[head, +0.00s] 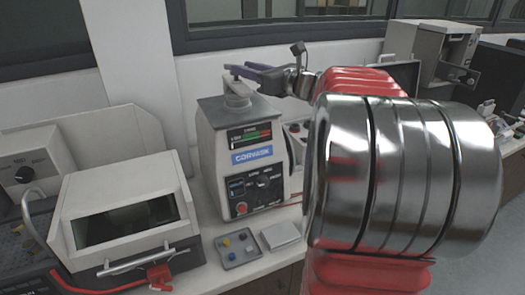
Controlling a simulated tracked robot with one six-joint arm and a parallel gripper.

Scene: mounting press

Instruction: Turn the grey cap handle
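The mounting press (212,150) is a white and dark grey machine with a blue label and a control panel, standing on the bench left of the picture's middle. Its grey cap (238,102) is on top, with a narrower upright part, seemingly the cap handle (236,87), rising from it. My gripper (238,70) has dark purple fingers and reaches in from the right, level with the top of this handle. The fingertips overlap the handle's top in the picture. I cannot tell whether they touch it or how far apart they are.
A white machine with a dark window (128,221) stands at the left. A small grey tray (240,257) with coloured pieces and a pale flat box (281,236) lie before the press. My red and metal arm hides much of the right side. A window frame runs behind.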

